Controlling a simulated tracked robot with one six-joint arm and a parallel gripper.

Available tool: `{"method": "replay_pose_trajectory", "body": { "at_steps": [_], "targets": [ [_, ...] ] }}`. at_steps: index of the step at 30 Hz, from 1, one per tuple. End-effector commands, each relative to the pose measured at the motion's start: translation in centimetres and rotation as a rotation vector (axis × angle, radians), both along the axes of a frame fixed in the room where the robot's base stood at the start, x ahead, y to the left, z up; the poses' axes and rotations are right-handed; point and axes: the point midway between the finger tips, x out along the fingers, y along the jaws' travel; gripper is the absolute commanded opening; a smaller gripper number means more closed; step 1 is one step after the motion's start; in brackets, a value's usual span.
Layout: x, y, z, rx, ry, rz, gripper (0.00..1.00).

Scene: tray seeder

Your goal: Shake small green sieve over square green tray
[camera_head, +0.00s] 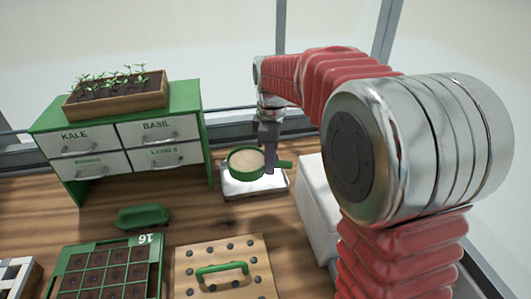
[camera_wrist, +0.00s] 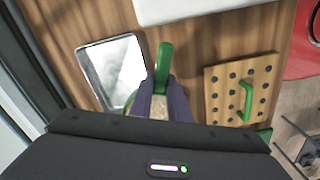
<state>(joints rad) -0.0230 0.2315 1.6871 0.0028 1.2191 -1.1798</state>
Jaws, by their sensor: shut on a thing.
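The small green sieve (camera_head: 246,162) holds a pale, grainy fill and hangs level above a shallow silver-white tray (camera_head: 277,187). My gripper (camera_head: 270,160) is shut on the sieve near its green handle. In the wrist view the handle (camera_wrist: 165,60) sticks out beyond the fingers of my gripper (camera_wrist: 163,88), and the bowl is mostly hidden. The square green tray (camera_head: 121,241) lies at the front left of the head view, away from the sieve. Its several cells hold dark soil, and its label reads 16. Its front edge is cut off.
A perforated wooden board (camera_head: 258,256) with a green handle lies right of the green tray. A green scoop-like dish (camera_head: 143,216) lies behind the tray. A green-framed drawer cabinet (camera_head: 205,140) carries a seedling box (camera_head: 130,102). A white box (camera_head: 318,205) stands right of the silver-white tray.

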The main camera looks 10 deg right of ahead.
Motion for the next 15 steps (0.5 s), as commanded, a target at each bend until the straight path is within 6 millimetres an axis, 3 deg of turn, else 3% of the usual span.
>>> {"method": "replay_pose_trajectory", "body": {
  "at_steps": [15],
  "targets": [
    [-12.6, -0.2, 0.3, 0.004, -0.002, -0.315, 0.00]
  ]
}}
